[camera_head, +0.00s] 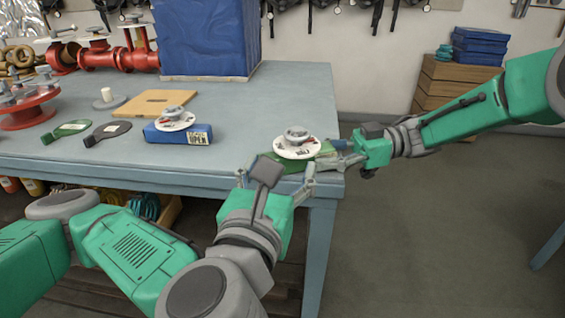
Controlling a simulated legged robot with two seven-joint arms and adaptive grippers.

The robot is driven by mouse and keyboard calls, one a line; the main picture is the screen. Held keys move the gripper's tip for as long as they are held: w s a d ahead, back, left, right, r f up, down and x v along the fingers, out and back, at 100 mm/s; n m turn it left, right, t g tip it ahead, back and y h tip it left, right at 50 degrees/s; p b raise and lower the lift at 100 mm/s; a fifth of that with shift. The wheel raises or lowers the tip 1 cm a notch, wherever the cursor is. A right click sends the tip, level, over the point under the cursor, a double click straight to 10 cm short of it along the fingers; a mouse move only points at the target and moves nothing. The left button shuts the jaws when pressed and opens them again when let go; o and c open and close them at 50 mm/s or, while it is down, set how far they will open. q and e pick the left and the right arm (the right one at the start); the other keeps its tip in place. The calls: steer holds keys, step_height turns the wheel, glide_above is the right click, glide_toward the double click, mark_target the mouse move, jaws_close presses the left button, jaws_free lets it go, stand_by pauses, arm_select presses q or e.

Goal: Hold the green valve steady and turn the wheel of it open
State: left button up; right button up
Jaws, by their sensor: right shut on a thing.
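The green valve (325,150) is at the right front corner of the blue-grey table, with its white handwheel (292,152) and grey hub on top. My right gripper (338,158) reaches in from the right and is shut on the right end of the green valve body. My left gripper (275,182) is in front of the valve at the table's front edge. Its fingers are spread apart on either side, open, and I see nothing clamped between them. Its wrist and a dark mount hide part of the valve's front. I cannot tell whether the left fingers touch the valve.
A blue valve (180,136) with a similar white wheel lies to the left. Green (66,130) and black (107,132) paddle-shaped parts, a wooden board (155,103) and red pipework (100,55) are further left. A blue box (205,38) stands behind. The floor right of the table is clear.

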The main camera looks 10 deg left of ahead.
steer(key=o, duration=0.9)
